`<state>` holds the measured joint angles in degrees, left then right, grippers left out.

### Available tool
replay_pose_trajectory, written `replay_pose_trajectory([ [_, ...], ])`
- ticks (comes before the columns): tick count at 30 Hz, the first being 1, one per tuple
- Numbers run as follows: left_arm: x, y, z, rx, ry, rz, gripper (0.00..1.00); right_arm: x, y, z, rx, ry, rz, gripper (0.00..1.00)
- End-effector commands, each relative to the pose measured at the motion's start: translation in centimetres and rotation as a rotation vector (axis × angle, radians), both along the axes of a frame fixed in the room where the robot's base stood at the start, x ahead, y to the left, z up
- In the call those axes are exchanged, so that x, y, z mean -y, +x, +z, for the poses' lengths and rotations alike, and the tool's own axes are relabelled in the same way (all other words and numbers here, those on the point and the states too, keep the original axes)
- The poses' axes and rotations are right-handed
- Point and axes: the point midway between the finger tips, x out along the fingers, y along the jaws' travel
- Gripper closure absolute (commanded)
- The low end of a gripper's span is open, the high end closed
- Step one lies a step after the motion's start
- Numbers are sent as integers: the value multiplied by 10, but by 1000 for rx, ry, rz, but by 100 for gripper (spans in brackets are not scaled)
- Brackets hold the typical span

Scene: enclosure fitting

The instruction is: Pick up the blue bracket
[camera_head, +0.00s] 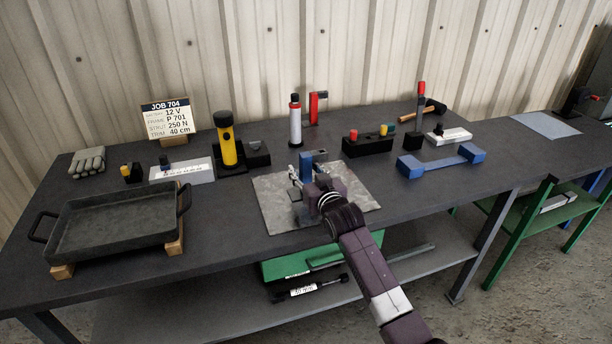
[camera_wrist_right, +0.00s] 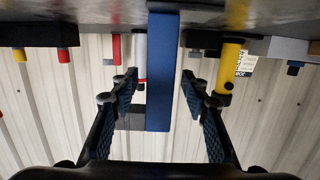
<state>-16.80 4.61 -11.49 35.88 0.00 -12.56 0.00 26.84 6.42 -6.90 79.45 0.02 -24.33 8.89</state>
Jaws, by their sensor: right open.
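The blue bracket (camera_head: 306,167) stands on the grey metal plate, largely hidden by my right gripper in the head view. In the right wrist view, the blue bracket (camera_wrist_right: 163,75) is a tall blue piece between the two fingers, with a gap on each side. My right gripper (camera_head: 305,178) is open over the plate; its spread fingers also show in the right wrist view (camera_wrist_right: 163,88). I cannot tell how deep the bracket sits between them. My left gripper is out of view.
The grey plate (camera_head: 272,207) lies mid-table. A blue bar with block ends (camera_head: 440,160) lies to the right. A yellow cylinder (camera_head: 227,145), a white cylinder with a black top (camera_head: 295,122) and a black block (camera_head: 368,145) stand behind. A dark tray (camera_head: 118,222) is at left.

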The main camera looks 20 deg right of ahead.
Motion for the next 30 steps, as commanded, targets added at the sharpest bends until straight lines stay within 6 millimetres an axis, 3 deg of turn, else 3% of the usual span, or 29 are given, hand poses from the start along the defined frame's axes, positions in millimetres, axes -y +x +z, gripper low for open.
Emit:
replay_pose_trajectory([
  [2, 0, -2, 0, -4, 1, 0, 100, 0, 0, 0, 0, 0, 0, 60],
  [13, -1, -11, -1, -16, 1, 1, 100, 0, 0, 0, 0, 0, 0, 100],
  [24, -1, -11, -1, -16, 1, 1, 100, 0, 0, 3, 3, 0, 0, 100],
  [30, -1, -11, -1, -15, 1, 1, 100, 0, 0, 22, 6, 0, 0, 100],
])
